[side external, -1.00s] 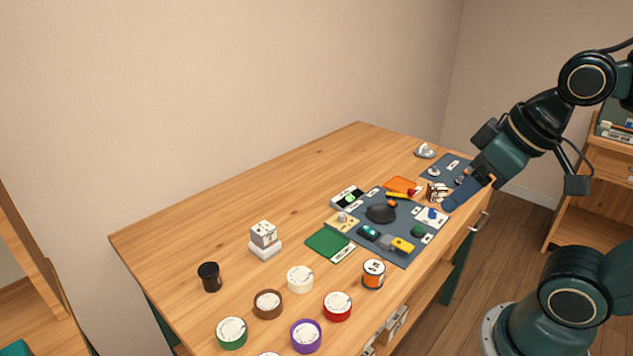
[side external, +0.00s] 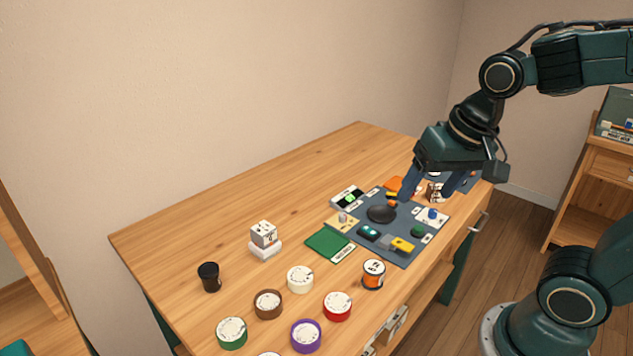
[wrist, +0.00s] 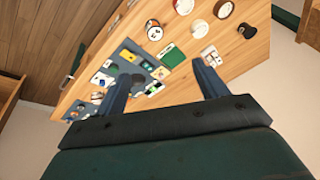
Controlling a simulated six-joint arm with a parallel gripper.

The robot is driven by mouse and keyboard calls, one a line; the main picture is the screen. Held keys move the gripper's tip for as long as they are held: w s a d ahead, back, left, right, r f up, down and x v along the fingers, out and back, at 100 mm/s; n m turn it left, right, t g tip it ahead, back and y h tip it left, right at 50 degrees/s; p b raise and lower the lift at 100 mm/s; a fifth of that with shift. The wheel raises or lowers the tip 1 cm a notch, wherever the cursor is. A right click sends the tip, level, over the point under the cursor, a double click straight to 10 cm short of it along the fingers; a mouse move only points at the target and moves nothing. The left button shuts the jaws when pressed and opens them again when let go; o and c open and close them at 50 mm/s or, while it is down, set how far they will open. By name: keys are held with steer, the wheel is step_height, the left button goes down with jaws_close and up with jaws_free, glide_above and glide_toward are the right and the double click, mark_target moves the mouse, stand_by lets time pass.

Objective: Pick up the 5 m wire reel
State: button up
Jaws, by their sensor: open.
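An orange reel (side external: 373,274) with a white top and black marking stands upright near the table's front edge; the marking looks like a 5 but is not clearly readable. It also shows in the wrist view (wrist: 155,33), beyond my fingertips. A second, white and brown reel-like object (side external: 435,191) stands at the far end of the mat, partly hidden by my gripper. My gripper (side external: 430,190) is open and empty, pointing down over the far part of the table. In the wrist view my gripper's fingers (wrist: 160,73) are spread wide with nothing held between them.
A grey mat (side external: 393,253) with several small items lies beside the orange reel, with a green pad (side external: 327,241) at its edge. Several tape-like rolls, including a red one (side external: 337,306), stand nearby. A black cup (side external: 209,277) and white dial block (side external: 265,238) stand left.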

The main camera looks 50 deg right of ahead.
steer(key=w+d+f+m+g, duration=0.1)
steer(key=w+f+m+g, duration=0.1)
steer(key=w+f+m, duration=0.35)
steer(key=m+g, duration=0.2)
steer(key=m, duration=0.5)
glide_above(375, 266)
step_height(375, 266, down, 9)
steer(key=shift+r, duration=0.2)
steer(key=shift+f, duration=0.1)
steer(key=shift+f, duration=4.2)
steer(key=shift+f, duration=0.1)
steer(key=shift+a+f, duration=0.15)
steer(key=shift+f, duration=2.35)
